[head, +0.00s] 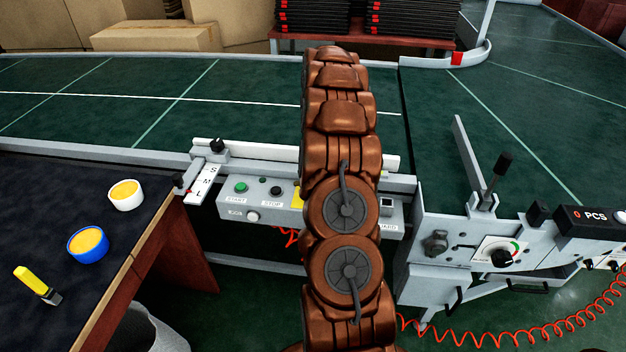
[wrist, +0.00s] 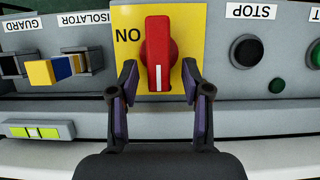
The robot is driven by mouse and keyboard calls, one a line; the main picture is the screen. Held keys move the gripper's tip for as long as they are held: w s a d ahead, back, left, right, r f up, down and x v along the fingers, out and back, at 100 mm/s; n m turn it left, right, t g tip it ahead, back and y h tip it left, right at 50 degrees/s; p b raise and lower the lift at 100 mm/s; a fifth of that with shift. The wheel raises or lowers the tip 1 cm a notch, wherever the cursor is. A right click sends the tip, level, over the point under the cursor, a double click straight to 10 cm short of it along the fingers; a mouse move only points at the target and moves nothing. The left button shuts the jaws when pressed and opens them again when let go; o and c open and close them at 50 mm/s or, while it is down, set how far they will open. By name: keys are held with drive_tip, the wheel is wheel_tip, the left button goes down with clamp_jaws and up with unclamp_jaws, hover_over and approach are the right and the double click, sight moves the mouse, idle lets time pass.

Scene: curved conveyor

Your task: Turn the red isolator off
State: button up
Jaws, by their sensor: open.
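The red isolator (wrist: 158,50) is a rotary handle on a yellow plate (wrist: 187,30). It stands vertical in the wrist view, its white mark at the lower end. The lettering there is upside down, and "ON" reads as "NO" at the handle's left. My gripper (wrist: 159,82) is open, with one finger on each side of the handle's lower end. Gaps show between fingers and handle, so I see no clear contact. In the head view my arm hides the handle and gripper; only an edge of the yellow plate (head: 297,198) shows.
The black STOP button (wrist: 246,51) is right of the isolator in the wrist view. The guard switch (wrist: 12,66) and a yellow-and-blue piece (wrist: 40,73) are to the left. In the head view, the grey control panel (head: 270,213) sits below the green conveyor (head: 250,90).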

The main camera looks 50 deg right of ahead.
drive_tip(key=v, duration=0.7)
drive_tip(key=shift+w+r, duration=0.1)
drive_tip(key=shift+r, duration=0.05)
idle(0.7)
drive_tip(key=s+a+r+n+h+p, duration=0.1)
drive_tip(key=s+a+r+n, duration=0.1)
drive_tip(key=a+r, duration=0.45)
drive_tip(key=s+a+r+n+p, duration=0.2)
drive_tip(key=a+r, duration=0.1)
drive_tip(key=a, duration=0.7)
drive_tip(key=s+a+r+n+h+p, duration=0.15)
drive_tip(key=a+r, duration=0.25)
drive_tip(key=a, duration=0.4)
drive_tip(key=s+a+n+p, duration=0.1)
drive_tip(key=s+a, duration=0.3)
drive_tip(key=s, duration=0.3)
drive_tip(key=s+a+n+p, duration=0.1)
drive_tip(key=s+a+n, duration=0.1)
drive_tip(key=s, duration=0.5)
drive_tip(key=s+a+n+h+p, duration=0.1)
drive_tip(key=s+a+n+p, duration=0.1)
drive_tip(key=s+a, duration=0.3)
drive_tip(key=s, duration=0.2)
drive_tip(key=shift+s+a+t, duration=0.3)
drive_tip(key=shift+a+t, duration=0.05)
drive_tip(key=shift+t, duration=0.05)
